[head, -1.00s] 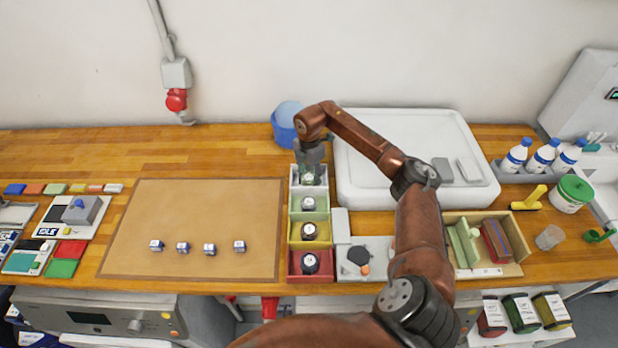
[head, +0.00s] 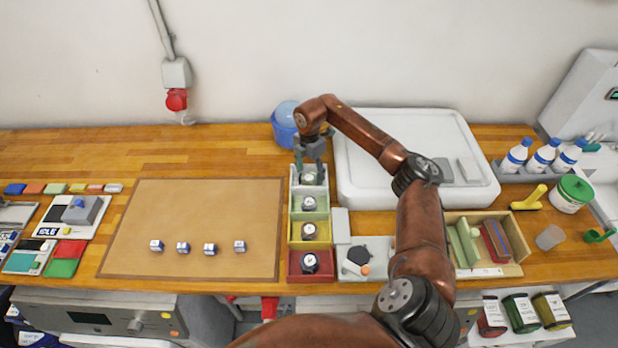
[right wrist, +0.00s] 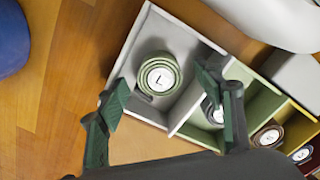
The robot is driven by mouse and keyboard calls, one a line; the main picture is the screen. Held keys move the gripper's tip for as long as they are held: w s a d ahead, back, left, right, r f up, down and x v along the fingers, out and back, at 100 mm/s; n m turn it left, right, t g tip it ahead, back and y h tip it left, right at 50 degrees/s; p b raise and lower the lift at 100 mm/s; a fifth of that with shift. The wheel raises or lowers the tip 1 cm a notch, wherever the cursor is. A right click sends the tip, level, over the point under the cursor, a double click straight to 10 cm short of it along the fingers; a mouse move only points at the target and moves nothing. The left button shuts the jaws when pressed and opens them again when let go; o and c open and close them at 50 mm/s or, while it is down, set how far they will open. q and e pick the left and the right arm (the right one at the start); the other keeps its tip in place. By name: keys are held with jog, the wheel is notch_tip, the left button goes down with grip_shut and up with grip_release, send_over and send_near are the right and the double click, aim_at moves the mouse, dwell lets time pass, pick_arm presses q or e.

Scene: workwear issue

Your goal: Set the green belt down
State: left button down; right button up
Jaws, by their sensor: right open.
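The green belt (head: 309,179) is a rolled coil in the pale grey back compartment of a divided box (head: 295,187). In the right wrist view the green belt (right wrist: 159,76) lies with its round white "L" label facing up, apart from the compartment's side walls. My right gripper (head: 311,160) is just above that compartment. In the right wrist view the open jaws of my right gripper (right wrist: 163,92) are spread either side of the belt and hold nothing. My left gripper is not in view.
Green, yellow and red compartments follow towards the front, each with a dark rolled belt, as in the red one (head: 310,263). A blue tub (head: 284,125) and a large white tray (head: 350,190) flank the box's back end. Several small labelled items stand on the brown mat (head: 200,212).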

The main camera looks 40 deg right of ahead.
aim_at(309, 177)
notch_tip(309, 177, up, 10)
dwell(0.3)
jog(key=shift+f, duration=0.1)
dwell(1.2)
